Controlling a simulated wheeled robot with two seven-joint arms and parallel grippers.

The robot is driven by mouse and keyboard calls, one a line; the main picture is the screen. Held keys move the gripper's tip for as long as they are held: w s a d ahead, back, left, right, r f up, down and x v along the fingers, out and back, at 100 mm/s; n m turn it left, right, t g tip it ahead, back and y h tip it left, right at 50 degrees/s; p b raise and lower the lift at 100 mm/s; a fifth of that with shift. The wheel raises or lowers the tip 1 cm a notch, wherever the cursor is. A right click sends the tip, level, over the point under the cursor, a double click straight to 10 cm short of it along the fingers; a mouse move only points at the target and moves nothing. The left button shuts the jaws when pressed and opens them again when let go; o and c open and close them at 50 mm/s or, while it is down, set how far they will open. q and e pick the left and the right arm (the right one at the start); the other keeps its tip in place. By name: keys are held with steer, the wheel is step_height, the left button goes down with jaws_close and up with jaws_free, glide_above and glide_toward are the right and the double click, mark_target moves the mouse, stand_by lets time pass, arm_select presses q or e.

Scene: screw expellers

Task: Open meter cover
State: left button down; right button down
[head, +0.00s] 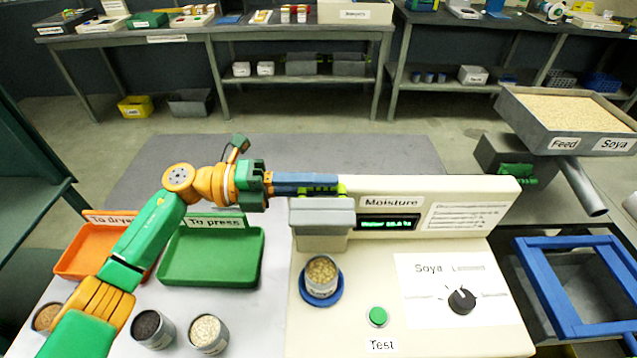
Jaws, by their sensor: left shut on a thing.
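The cream moisture meter (415,212) stands on the table with a "Moisture" label, a lit green display, a green Test button (377,316) and a black Soya knob (462,301). Its grey cover (322,217) sits at the left of the raised back panel. A sample cup (321,271) of pale grains stands in a blue ring (322,297) in front of and below the cover. My left gripper (318,190) reaches in from the left and is shut on the top of the cover; its exact finger contact is partly hidden. My right gripper is out of view.
An orange "To dryer" tray (82,262) and a green "To press" tray (210,280) lie left of the meter. Several sample cups, including a dark-filled one (154,329), stand at front left. A feed hopper (570,112) and blue frame (541,291) are at right.

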arm_select(q)
steer(key=shift+f, duration=0.1)
steer(key=c, duration=0.9)
jaws_free()
steer(key=shift+o, duration=0.3)
steer(key=shift+s, duration=0.1)
